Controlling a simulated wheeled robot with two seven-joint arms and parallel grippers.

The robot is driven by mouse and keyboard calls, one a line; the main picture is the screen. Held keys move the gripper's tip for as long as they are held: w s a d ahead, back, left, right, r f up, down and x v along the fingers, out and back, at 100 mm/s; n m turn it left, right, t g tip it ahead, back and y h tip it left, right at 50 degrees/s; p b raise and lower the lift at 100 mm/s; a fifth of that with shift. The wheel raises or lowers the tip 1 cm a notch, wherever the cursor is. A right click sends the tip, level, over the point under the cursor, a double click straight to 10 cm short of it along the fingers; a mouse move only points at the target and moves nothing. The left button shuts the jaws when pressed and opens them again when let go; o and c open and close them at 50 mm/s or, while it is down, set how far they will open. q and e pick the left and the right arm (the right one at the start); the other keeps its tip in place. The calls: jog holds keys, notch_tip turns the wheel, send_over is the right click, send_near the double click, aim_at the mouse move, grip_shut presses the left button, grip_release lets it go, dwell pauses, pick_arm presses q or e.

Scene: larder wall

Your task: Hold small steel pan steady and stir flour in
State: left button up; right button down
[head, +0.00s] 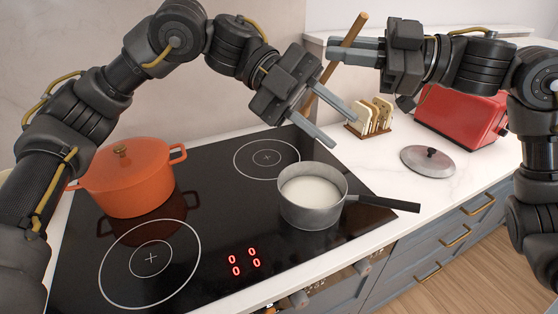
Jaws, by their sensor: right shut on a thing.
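The small steel pan (309,214) stands on the right part of the black hob, with white contents (312,191) inside. Its dark handle (388,203) points right, past the hob edge. My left gripper (341,130) is open and empty, above and behind the pan, apart from it. My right gripper (334,50) is shut on a wooden stick-like utensil (354,31), held tilted well above the pan. The utensil's lower end is partly hidden behind my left gripper. I cannot tell whether the white contents are flour or liquid.
An orange lidded pot (128,184) stands on the hob's (205,215) left side. On the white counter are a steel lid (430,160), a rack with bread slices (372,118) and a red toaster (460,118). The front left hob ring is free.

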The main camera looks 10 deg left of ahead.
pick_arm(q)
notch_tip(320, 180, down, 7)
jog(key=d+t+y, duration=0.1)
jog(key=d+y, duration=0.1)
jog(key=y, duration=0.1)
jog(key=n+t+y, duration=0.2)
jog(key=t+y, duration=0.3)
jog(key=y, duration=0.4)
send_over(281, 210)
notch_tip(281, 210, down, 8)
jog(key=f, duration=0.8)
jog(key=w+f, duration=0.1)
jog(key=f, duration=0.3)
jog(key=shift+a, duration=0.1)
grip_shut()
